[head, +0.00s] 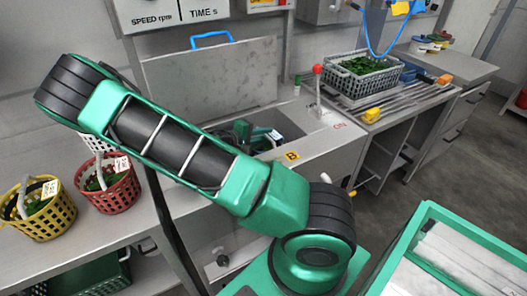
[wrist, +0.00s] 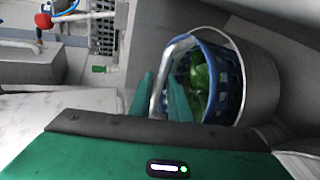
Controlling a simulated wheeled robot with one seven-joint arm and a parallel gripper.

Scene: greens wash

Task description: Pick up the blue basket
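The blue basket (wrist: 238,84) holds green leaves (wrist: 200,77) and has a pale handle (wrist: 159,82). In the wrist view it sits inside a round grey metal drum (wrist: 262,72). My gripper (wrist: 161,88) has its two green fingers on either side of the handle, with a gap showing between them. The fingers look open, and I cannot tell whether either touches the handle.
A raised metal lid (head: 215,80) with a blue handle stands behind the opening. A red-knobbed lever (head: 318,85) is to its right. A yellow basket (head: 40,212) and a red basket (head: 112,190) stand at left. A grey crate of greens (head: 362,78) stands at right.

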